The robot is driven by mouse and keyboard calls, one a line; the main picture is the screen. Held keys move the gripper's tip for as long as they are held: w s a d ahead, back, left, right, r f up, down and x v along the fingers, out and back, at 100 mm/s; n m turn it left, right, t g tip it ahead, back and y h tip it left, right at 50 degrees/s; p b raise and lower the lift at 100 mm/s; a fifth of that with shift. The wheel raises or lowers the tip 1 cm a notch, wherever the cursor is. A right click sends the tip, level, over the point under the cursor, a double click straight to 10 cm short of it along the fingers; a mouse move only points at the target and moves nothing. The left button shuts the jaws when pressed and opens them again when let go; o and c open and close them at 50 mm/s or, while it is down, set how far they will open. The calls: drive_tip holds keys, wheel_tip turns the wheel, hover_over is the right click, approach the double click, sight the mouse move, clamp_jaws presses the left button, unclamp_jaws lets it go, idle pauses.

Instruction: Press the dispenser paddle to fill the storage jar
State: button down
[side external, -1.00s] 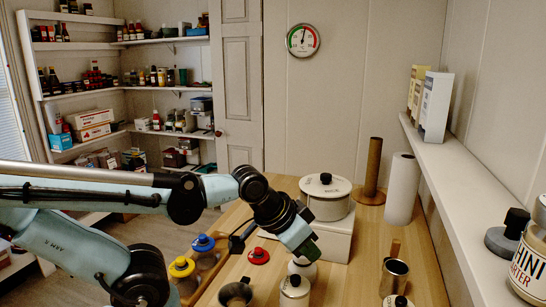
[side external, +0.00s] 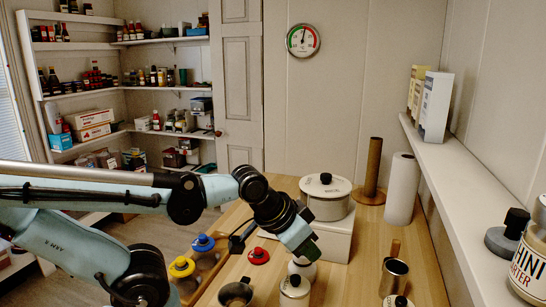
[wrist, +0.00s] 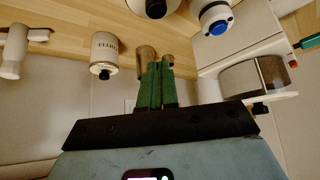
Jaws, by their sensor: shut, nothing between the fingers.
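A round lidded canister (side external: 325,198) with a black knob stands on a white box (side external: 330,240) on the wooden table. I cannot tell for sure which part is the dispenser paddle. Several small white and metal jars stand at the table's near part; one white lidded jar (side external: 294,287) is below my gripper. My gripper (side external: 308,250) is above the white jars, just left of the white box, tilted downward. In the wrist view its green fingers (wrist: 157,84) are together and empty. A white labelled jar (wrist: 105,52) and a metal cup (wrist: 146,54) show beyond them.
A red lid (side external: 258,256) lies left of the gripper. Blue-lidded and yellow-lidded jars (side external: 182,267) sit in a wooden crate. A metal cup (side external: 394,275), a paper roll (side external: 402,188) and a brown post (side external: 373,168) stand on the right. A white shelf (side external: 465,190) runs along the right wall.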

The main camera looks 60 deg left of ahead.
idle(0.4)
drive_tip(key=w+a+r+n, duration=0.2)
drive_tip(key=a, duration=0.7)
drive_tip(key=w+a+r+n+t, duration=0.1)
drive_tip(key=w+a+r+n, duration=0.1)
drive_tip(key=a, duration=0.7)
drive_tip(key=w+a+r+n+t, duration=0.1)
drive_tip(key=w+a+r+n, duration=0.2)
drive_tip(key=a, duration=0.6)
drive_tip(key=shift+w+n, duration=0.65)
drive_tip(key=shift+n, duration=0.05)
drive_tip(key=shift+f, duration=4.4)
drive_tip(key=shift+f, duration=0.15)
drive_tip(key=shift+f, duration=0.3)
